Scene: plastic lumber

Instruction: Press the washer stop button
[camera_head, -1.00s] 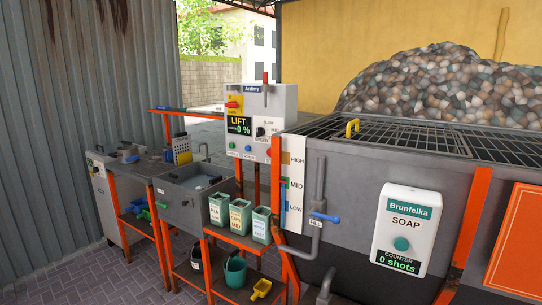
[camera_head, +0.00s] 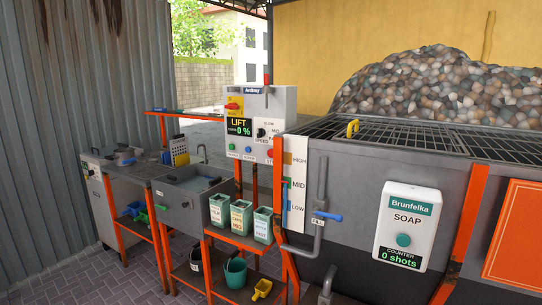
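The washer's control panel (camera_head: 276,113) is a pale box at the left end of the grey washer tank (camera_head: 345,190). It carries a yellow plate with a red switch (camera_head: 234,106), a LIFT display reading 0 %, and a black speed knob (camera_head: 261,133). Along its lower edge are a green button (camera_head: 232,146), a blue button (camera_head: 248,149) and a red button (camera_head: 270,153) at the right corner. The red button's label is too small to read fully. Neither of my grippers shows in the head view.
A soap dispenser (camera_head: 408,228) reading 0 shots hangs on the tank front. A blue-handled FILL valve (camera_head: 328,216) and a level gauge (camera_head: 286,205) are beside it. Bins (camera_head: 241,220) stand on an orange rack below the panel. A sink (camera_head: 190,195) is further left. Paved floor (camera_head: 75,280) is clear.

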